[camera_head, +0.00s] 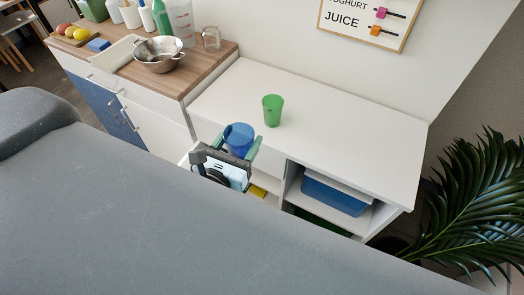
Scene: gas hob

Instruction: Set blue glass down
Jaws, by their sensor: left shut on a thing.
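The blue glass (239,137) is see-through and looks roughly upright in the camera_head view. My left gripper (238,149) is shut on it, with greenish fingers on either side of the glass. The glass is at the front edge of the white counter (345,130), over or just in front of it; I cannot tell its height. The gripper's body hides what is below it. My right gripper is not in view.
A green glass (272,110) stands on the white counter, behind and right of the blue glass. The counter right of it is clear. A metal colander (160,62) and a clear jug (182,22) stand on the wooden worktop at left. A blue bin (334,194) sits on the shelf below.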

